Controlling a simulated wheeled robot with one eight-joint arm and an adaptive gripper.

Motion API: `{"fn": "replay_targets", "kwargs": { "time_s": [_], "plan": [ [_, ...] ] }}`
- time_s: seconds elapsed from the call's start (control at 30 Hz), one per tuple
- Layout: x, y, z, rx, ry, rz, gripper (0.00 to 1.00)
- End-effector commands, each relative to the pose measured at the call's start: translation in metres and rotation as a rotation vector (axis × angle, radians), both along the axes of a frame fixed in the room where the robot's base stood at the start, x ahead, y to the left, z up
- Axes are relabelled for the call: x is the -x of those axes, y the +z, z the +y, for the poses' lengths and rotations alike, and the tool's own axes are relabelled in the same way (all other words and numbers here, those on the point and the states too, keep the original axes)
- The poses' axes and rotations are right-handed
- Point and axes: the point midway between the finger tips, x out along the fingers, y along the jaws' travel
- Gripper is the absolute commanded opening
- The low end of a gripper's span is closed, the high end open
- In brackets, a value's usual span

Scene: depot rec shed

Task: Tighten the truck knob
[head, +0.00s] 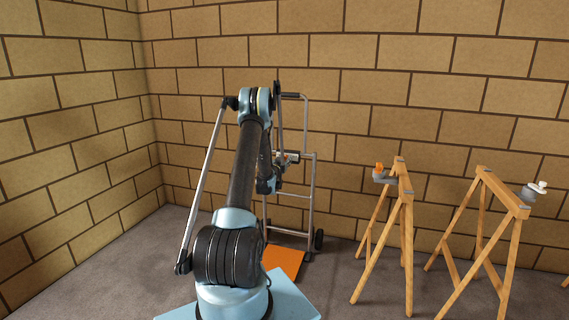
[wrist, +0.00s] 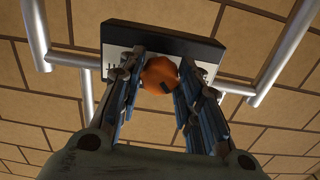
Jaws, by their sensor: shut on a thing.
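The hand truck (head: 313,190), a grey tube frame with an orange base plate (head: 285,260), stands against the back wall, partly behind my arm. The round orange truck knob (wrist: 160,75) has a dark mark on its face and sits in front of a black and white plate (wrist: 165,38) fixed across the truck's tubes. My gripper (wrist: 161,68) has one finger on each side of the knob and is shut on it. In the head view my gripper (head: 287,158) is small at the truck's frame, and the knob cannot be made out clearly.
Two wooden sawhorses stand to the right. The nearer-left sawhorse (head: 405,195) carries a grey fitting with an orange knob (head: 379,167); the right sawhorse (head: 515,207) carries one with a white knob (head: 541,187). Brick walls close the back and left. Grey floor is clear at left.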

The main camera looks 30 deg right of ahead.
Motion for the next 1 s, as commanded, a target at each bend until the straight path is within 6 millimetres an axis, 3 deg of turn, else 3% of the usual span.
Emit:
{"fn": "replay_targets", "kwargs": {
  "time_s": [1.0],
  "plan": [
    [-0.0004,-0.0004,0.0003,-0.564,0.001,-0.658,0.08]
  ]
}}
